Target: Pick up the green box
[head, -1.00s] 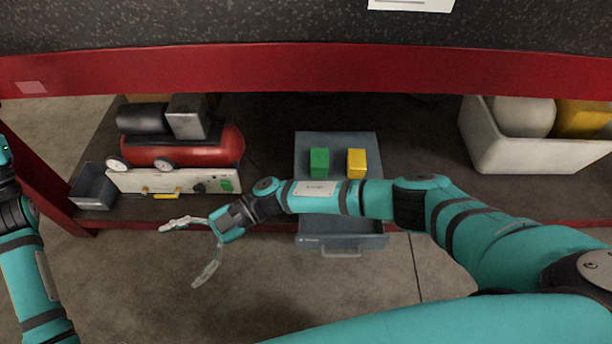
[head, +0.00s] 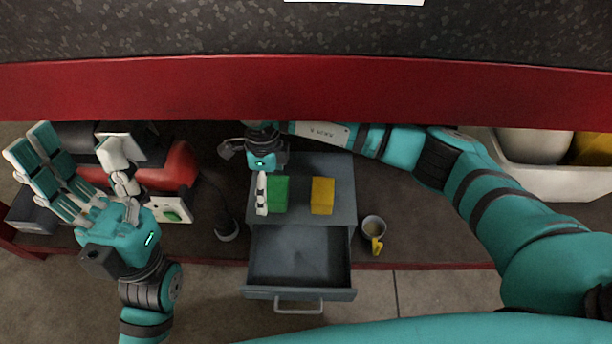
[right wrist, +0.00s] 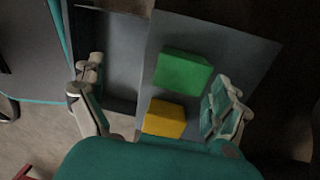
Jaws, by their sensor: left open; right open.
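The green box (head: 279,194) stands on top of the grey drawer cabinet (head: 340,180), left of the yellow box (head: 322,196). My right gripper (head: 262,193) is open beside the green box's left side in the head view; its fingers overlap there, so I cannot tell whether they touch it. In the right wrist view, the green box (right wrist: 183,71) and the yellow box (right wrist: 164,118) show beyond the open, empty right gripper (right wrist: 158,102), nearer the right finger. My left gripper (head: 78,158) is open and empty at the left, in front of the red compressor (head: 182,165).
The cabinet's drawer (head: 300,256) is pulled out and looks empty. A mug (head: 374,230) with a yellow handle stands right of it. The red table beam (head: 300,92) runs above the shelf. A white bin (head: 545,172) holds things at the right.

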